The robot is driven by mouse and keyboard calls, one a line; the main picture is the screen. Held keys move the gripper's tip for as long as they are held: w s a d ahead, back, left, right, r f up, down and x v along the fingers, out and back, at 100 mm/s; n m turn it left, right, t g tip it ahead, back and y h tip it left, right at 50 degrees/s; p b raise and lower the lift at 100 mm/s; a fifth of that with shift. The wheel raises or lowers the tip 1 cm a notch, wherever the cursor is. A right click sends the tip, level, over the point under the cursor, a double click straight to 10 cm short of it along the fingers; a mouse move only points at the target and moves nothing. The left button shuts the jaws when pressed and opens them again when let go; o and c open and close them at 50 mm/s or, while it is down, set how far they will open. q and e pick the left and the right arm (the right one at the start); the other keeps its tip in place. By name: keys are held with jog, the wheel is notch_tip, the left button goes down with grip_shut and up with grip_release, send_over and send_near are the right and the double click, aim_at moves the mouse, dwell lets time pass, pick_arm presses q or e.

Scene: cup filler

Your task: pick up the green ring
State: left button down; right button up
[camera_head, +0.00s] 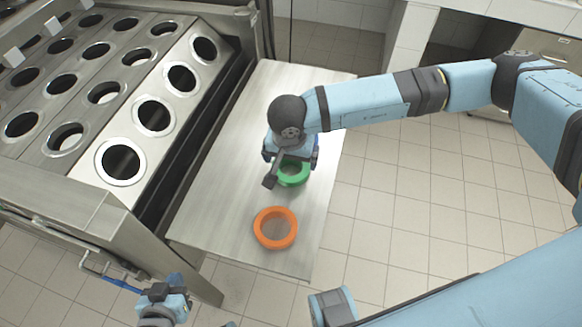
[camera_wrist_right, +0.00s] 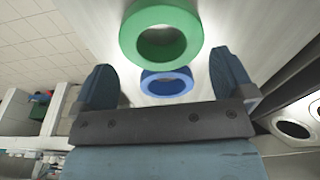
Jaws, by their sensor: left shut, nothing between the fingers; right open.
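The green ring (camera_head: 293,181) lies on the steel table, partly covered by my right gripper (camera_head: 291,163) in the head view. In the right wrist view the green ring (camera_wrist_right: 160,16) is at the top centre, just beyond the fingertips. My right gripper (camera_wrist_right: 163,62) is open and empty, its fingers apart to either side below the ring. My left gripper (camera_head: 167,288) is shut and empty at the lower left of the head view, away from the rings.
An orange ring (camera_head: 276,245) lies nearer the table's front edge. A steel rack with round holes (camera_head: 107,195) stands left of the table (camera_head: 215,215).

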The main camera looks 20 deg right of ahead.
aim_at(291, 172)
jog(key=f, duration=0.5)
jog(key=shift+w+d, duration=0.1)
jog(key=shift+w, duration=0.25)
jog(key=c, duration=0.6)
